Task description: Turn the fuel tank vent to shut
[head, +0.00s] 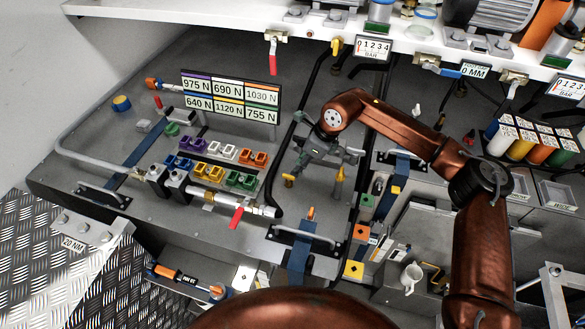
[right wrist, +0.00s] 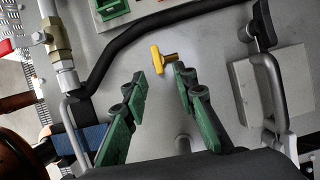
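The fuel tank vent appears to be a small yellow T-shaped handle (right wrist: 163,60) on the grey tank top (right wrist: 215,40). In the head view a yellow piece (head: 289,178), likely the same handle, shows just below my right gripper (head: 298,168). In the right wrist view the green fingers of my right gripper (right wrist: 160,82) are spread apart, with nothing between them. The handle lies just beyond the fingertips, roughly centred between them. I cannot tell any contact. My left gripper is not in view.
A black hose (right wrist: 150,22) curves past the handle. A grey bracket (right wrist: 265,85) stands to its right in the wrist view. A red-handled valve (head: 237,217), coloured blocks (head: 208,171) and a label board (head: 231,97) lie to the left. A strap (head: 300,255) crosses the front.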

